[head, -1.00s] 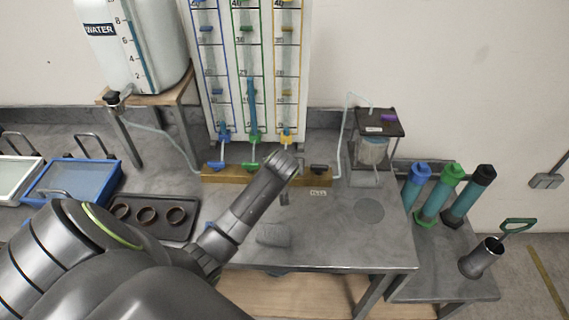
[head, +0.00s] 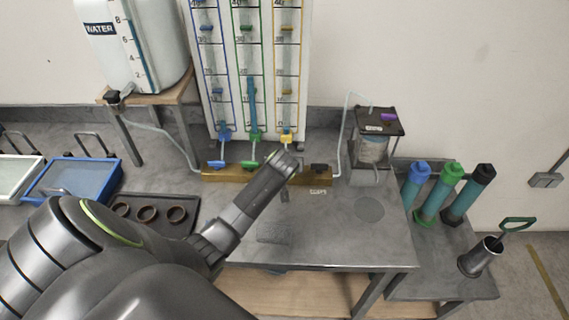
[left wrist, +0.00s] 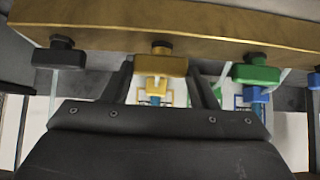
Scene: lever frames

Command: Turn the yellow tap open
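The yellow tap (left wrist: 160,64) sits on the brass bar (left wrist: 100,28) in the left wrist view, its handle lying sideways along the bar. In the head view my left gripper hides it. My left gripper (left wrist: 160,70) is open, with one dark finger on each side of the yellow handle. I cannot tell whether either finger touches it. In the head view the left gripper (head: 284,160) is at the front of the brass bar (head: 235,175), below the yellow-framed column (head: 288,65). My right gripper is not in view.
The green tap (left wrist: 256,73) is close beside one finger, and a black tap (left wrist: 60,55) is on the other side. A blue tap (head: 216,164) is farther left on the bar. The grey table (head: 335,240) is mostly clear in front.

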